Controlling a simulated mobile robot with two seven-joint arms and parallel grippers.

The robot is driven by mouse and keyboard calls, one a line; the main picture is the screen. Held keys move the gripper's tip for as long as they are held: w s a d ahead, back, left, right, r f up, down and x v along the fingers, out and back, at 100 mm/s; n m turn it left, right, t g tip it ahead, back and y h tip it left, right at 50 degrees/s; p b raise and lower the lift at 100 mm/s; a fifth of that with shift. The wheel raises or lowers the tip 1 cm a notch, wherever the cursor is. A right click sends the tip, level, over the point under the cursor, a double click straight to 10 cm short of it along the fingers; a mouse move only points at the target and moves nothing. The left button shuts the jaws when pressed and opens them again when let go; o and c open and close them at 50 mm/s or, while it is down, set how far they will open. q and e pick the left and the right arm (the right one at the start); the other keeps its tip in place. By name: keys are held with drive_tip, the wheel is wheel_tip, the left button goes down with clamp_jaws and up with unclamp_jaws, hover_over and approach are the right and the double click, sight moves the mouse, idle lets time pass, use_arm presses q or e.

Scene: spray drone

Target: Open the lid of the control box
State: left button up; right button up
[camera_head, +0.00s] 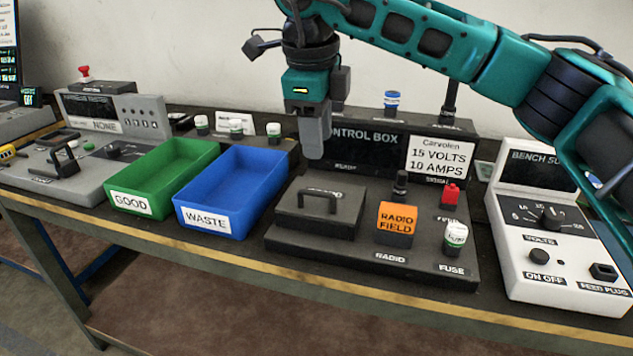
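The control box (350,258) is a dark grey console right of the blue bin, with an upright back panel reading "CONTROL BOX". Its lid (300,217) is a flat dark block at the front left and looks closed. A dark handle (318,198) arches over the lid. My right gripper (316,148), at the end of the teal arm, points down above and behind the handle, in front of the back panel. It does not appear to touch the handle. Its fingers are seen side-on, so their opening is hard to judge. My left gripper is not in view.
An orange "RADIO FIELD" block (396,224), a red part (451,194) and a fuse (455,237) stand on the console right of the lid. A blue WASTE bin (235,190) and green GOOD bin (160,178) stand left. A white bench supply (545,240) stands right.

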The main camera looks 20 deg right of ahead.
sight(320, 192)
drive_tip(key=f, duration=0.3)
drive_tip(key=w+f, duration=0.1)
drive_tip(key=f, duration=0.2)
drive_tip(key=d+f, duration=0.1)
drive_tip(key=f, duration=0.3)
drive_tip(key=shift+w+b, duration=0.35)
drive_tip(key=shift+r, duration=0.1)
clamp_jaws()
idle(0.7)
